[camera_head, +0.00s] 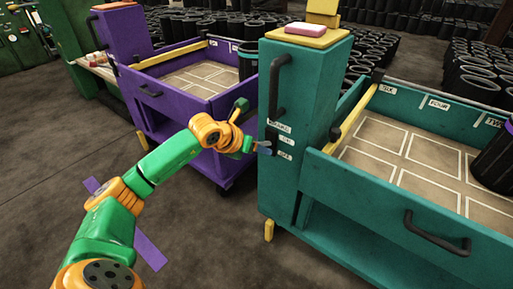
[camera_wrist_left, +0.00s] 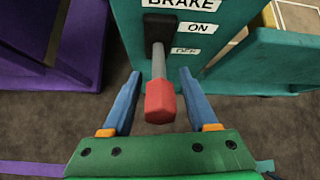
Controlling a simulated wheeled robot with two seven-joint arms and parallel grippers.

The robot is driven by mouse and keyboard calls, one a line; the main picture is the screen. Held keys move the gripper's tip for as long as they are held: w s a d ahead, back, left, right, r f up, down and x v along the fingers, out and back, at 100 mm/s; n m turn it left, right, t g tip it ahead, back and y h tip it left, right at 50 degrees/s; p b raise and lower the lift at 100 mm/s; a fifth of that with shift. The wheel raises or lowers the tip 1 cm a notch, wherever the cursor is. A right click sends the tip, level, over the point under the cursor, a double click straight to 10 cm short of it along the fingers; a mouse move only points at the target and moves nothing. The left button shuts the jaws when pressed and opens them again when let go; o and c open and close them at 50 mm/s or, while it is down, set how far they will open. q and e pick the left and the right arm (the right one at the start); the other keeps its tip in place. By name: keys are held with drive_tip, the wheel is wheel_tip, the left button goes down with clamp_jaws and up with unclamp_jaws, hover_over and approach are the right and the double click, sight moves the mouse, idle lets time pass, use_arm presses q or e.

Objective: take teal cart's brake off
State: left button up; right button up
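The teal cart (camera_head: 300,115) stands at right with its brake panel facing my left arm. In the left wrist view the brake lever has a grey shaft and a red tip (camera_wrist_left: 160,102). It comes out of a black slot (camera_wrist_left: 160,28) below the BRAKE label (camera_wrist_left: 184,3). An ON label (camera_wrist_left: 201,27) and a lower, partly readable label (camera_wrist_left: 186,50) sit to the right. My left gripper (camera_wrist_left: 159,73) is open, its blue fingers on either side of the lever with gaps visible. It also shows at the panel in the head view (camera_head: 262,147). My right gripper is out of view.
A purple cart (camera_head: 165,97) stands behind my left arm, close to the teal one. The teal cart's tray has a yellow bar (camera_head: 350,120), a front handle (camera_head: 437,235) and a dark sleeve (camera_head: 495,160).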

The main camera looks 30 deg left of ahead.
use_arm(q)
clamp_jaws()
idle(1.2)
